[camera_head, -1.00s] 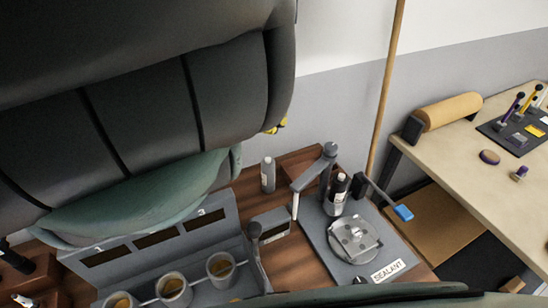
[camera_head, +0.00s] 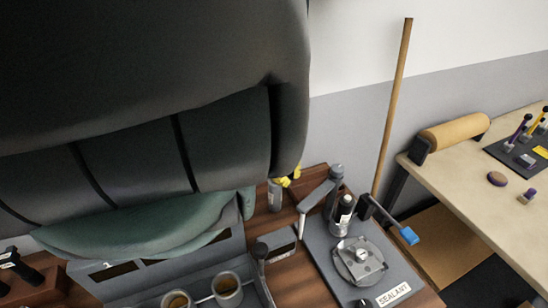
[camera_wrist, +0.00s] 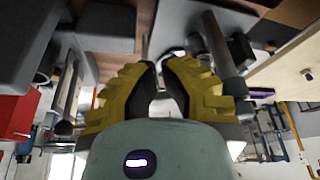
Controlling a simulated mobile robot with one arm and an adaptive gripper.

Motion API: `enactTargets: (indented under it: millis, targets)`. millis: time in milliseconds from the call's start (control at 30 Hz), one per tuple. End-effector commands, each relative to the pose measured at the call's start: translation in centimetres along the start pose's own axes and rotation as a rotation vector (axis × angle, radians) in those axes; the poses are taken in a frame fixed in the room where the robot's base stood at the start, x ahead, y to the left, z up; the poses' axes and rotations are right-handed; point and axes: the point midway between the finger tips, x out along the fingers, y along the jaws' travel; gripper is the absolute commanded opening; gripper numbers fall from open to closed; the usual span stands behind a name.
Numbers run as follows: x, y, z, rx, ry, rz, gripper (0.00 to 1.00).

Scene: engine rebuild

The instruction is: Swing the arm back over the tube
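The sealant station is a grey plate (camera_head: 322,244) with a "SEALANT" label. A dark tube (camera_head: 345,211) with a white label stands upright on it at the back. A thin dark arm with a blue tip (camera_head: 409,235) reaches out to the right, away from the tube's top. A grey jointed arm (camera_head: 316,194) on a post stands left of the tube. My gripper (camera_head: 290,178), partly hidden behind my own arm, shows its yellow fingers left of that post. In the wrist view its fingertips (camera_wrist: 158,63) leave a narrow gap, with no held object visible.
A grey bottle (camera_head: 274,198) stands close by my gripper in the picture. A round metal part (camera_head: 360,262) lies on the plate's front. Grey cups (camera_head: 227,290) stand at lower left. A wooden pole (camera_head: 394,110) stands behind; a beige table (camera_head: 460,170) is at right.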

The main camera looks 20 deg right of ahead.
Motion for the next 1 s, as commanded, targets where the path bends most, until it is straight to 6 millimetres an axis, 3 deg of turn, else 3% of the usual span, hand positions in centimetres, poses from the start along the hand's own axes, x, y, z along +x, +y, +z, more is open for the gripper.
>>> enactTargets:
  millis: [500,1000]
  targets:
    - [2.2,0.0,-3.6,0.000,0.001,-0.001,0.00]
    - [2.5,0.0,-3.9,-0.003,0.000,-0.002,0.00]
